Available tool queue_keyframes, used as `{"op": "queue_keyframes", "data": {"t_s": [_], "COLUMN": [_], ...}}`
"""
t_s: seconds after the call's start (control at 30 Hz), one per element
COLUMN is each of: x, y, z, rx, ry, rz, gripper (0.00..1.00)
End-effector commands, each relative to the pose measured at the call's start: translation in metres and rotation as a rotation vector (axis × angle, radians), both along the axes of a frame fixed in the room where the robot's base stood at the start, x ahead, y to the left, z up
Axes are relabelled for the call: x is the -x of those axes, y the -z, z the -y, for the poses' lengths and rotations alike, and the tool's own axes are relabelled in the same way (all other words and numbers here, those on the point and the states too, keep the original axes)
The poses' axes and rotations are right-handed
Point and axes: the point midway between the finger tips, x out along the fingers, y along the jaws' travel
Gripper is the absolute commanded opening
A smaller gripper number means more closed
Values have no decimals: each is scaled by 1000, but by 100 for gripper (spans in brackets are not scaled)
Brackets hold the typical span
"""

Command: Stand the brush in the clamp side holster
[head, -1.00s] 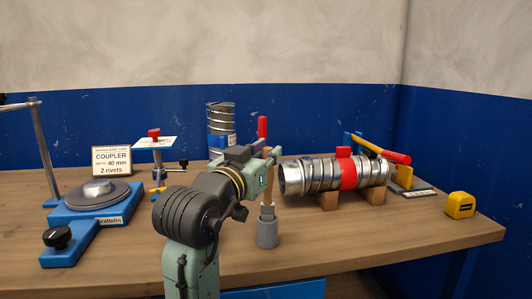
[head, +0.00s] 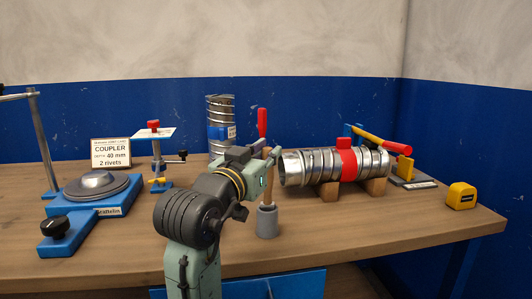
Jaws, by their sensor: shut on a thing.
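My gripper (head: 270,158) is shut at the middle of the table, above a grey cup-shaped holster (head: 267,223). It is seen from behind, and the arm hides much of its grip. The brush (head: 268,190) shows as a wooden shaft running down from the gripper into the mouth of the holster, close to upright. Its lower end is hidden inside the cup. A red upright handle (head: 262,122) shows above the gripper; I cannot tell whether it is part of the brush.
A metal spiral duct with a red clamp (head: 347,167) lies on wooden blocks at right, close to the gripper. A yellow tape measure (head: 462,196) sits near the right edge. A blue-based device (head: 95,211), a sign (head: 111,153) and a small stand (head: 155,160) are at left.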

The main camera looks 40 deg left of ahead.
Motion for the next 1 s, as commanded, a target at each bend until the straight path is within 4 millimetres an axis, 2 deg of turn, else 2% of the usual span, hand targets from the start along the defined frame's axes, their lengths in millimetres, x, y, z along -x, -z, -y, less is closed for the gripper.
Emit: {"op": "queue_keyframes", "data": {"t_s": [0.47,0.5,0.83,1.0], "x": [0,0,0,0], "y": [13,13,12,12], "z": [0,0,0,0], "rx": [0,-1,0,0], "ry": [0,0,0,0], "rz": [1,1,1,0], "gripper": [0,20,42,42]}}
